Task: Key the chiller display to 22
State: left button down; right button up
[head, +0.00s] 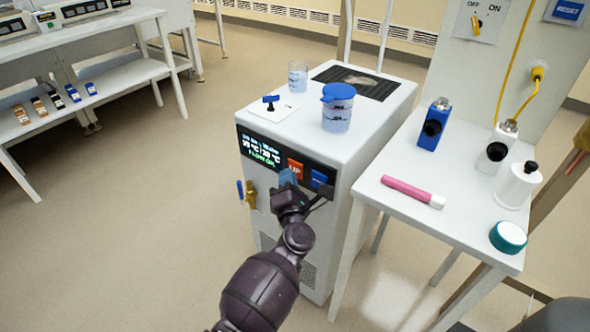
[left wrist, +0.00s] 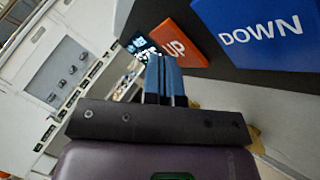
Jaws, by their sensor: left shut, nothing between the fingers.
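The chiller (head: 290,240) is a white floor unit with a dark front panel. Its display (head: 262,148) shows two small °C readings, the second apparently 20, above a green flow line. The orange UP button (head: 295,167) and blue DOWN button (head: 321,181) sit right of the display. My left gripper (head: 288,178) is shut and empty, its blue fingertips at the lower edge of the UP button. In the left wrist view, the fingertips (left wrist: 165,75) are just beside the UP button (left wrist: 183,40), with the DOWN button (left wrist: 262,30) to the right. Contact cannot be told. My right gripper is not in view.
A blue-lidded beaker (head: 337,110), a clear beaker (head: 298,76) and a blue valve handle (head: 271,102) are on the chiller top. A brass tap (head: 249,195) projects from its left front. A side table (head: 455,225) with bottles and a pink tube (head: 408,190) stands close right. Floor at left is clear.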

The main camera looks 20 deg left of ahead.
pick_arm(q)
jog(key=shift+w+d, duration=0.1)
jog(key=shift+w, duration=0.1)
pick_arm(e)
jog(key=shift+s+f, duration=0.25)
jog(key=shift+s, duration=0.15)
pick_arm(q)
jog(key=shift+s, duration=0.1)
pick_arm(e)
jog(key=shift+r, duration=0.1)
pick_arm(q)
jog(key=shift+s+a, duration=0.25)
jog(key=shift+s, duration=0.4)
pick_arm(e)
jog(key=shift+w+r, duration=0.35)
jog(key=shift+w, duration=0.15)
